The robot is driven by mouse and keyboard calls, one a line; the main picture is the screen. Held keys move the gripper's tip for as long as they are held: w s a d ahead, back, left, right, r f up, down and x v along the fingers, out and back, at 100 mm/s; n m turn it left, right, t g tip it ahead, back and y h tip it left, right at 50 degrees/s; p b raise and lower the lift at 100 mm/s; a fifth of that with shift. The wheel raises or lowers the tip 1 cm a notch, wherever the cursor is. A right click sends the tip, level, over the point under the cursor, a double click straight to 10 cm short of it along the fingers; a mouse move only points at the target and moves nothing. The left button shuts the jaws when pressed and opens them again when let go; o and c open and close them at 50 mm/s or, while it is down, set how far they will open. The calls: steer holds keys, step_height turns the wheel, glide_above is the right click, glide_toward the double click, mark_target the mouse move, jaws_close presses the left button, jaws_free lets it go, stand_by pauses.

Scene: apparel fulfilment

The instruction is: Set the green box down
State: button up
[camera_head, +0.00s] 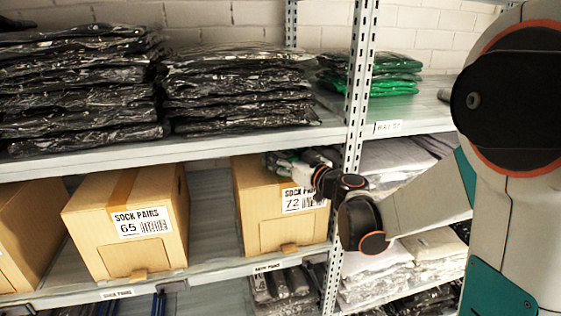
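My gripper (283,162) is small in the picture, at the upper right of the cardboard box labelled "SOCK PAIRS 72" (262,222). It overlaps that box's top edge in this view; I cannot tell whether it touches it. A dark and pale greenish patch shows around the fingers, but I cannot make out whether it is a held thing or the gripper itself. No green box can be clearly made out. The only clearly green goods are a stack of green wrapped packages (390,73) on the upper shelf at the right.
A "SOCK PAIRS 65" carton (133,228) and another carton (28,232) stand left on the middle shelf. Bare shelf (212,215) shows between the two labelled cartons. A perforated metal post (358,85) stands close to my wrist.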

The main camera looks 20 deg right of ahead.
steer(key=c, duration=1)
steer(key=shift+o, duration=0.2)
steer(key=shift+r, duration=0.15)
